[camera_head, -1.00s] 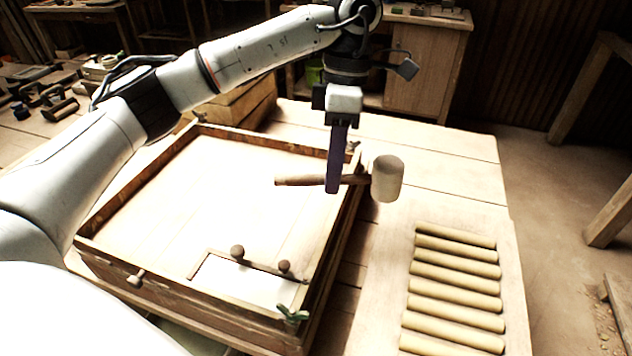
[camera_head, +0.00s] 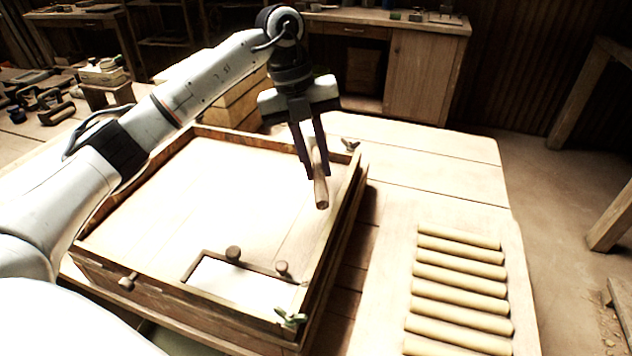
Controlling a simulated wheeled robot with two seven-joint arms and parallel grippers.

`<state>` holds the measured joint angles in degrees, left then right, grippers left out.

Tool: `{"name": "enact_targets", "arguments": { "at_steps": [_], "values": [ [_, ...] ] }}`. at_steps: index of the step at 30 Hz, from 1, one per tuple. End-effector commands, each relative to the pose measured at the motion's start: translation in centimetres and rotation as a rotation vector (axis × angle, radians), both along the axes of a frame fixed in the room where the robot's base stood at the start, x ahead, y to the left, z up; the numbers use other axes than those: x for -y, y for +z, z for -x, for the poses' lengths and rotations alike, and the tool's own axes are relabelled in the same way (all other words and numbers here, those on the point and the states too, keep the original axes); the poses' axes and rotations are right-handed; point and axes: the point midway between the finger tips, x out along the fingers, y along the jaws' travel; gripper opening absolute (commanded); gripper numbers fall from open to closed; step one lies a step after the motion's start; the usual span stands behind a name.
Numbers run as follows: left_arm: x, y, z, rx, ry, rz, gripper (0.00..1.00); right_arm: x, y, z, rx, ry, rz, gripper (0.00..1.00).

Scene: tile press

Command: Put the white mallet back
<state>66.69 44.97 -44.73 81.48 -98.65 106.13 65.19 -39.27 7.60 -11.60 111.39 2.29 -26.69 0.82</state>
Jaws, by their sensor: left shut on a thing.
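My left gripper (camera_head: 310,172) points down over the right part of the wooden press frame. It is shut on the wooden handle (camera_head: 321,192) of the white mallet, whose round end points toward me, slanting downward. The mallet's white head is hidden or hard to make out behind the gripper. The handle is above the pale board inside the frame; I cannot tell the exact height. My right gripper is not in view.
A rack of several pale rollers (camera_head: 458,290) lies at the right. Tools (camera_head: 45,105) lie on the far left bench. The table behind the frame has clear room.

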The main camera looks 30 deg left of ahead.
Motion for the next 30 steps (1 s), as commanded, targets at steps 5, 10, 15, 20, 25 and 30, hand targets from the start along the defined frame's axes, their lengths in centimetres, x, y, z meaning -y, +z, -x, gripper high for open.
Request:
{"name": "enact_targets", "arguments": {
  "at_steps": [5, 10, 15, 20, 25, 30],
  "values": [
    [0.0, -1.5, 0.0, 0.004, -0.003, 0.001, 0.00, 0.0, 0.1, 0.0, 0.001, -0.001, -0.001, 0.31],
    [0.0, -3.6, 0.0, 0.001, -0.003, 0.000, 0.00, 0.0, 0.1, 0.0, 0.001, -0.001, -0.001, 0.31],
    [0.0, -5.1, 0.0, 0.005, -0.004, 0.001, 0.00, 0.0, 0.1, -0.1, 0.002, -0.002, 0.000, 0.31],
    [0.0, -5.0, -0.1, 0.006, -0.005, 0.001, 0.00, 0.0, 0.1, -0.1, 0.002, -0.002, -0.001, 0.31],
    [0.0, -5.4, 0.0, 0.004, -0.004, 0.000, 0.00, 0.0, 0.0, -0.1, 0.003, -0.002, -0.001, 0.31],
    [0.0, -5.5, 0.0, 0.001, -0.005, 0.000, 0.35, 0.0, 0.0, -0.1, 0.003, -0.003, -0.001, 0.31]
  ]
}}
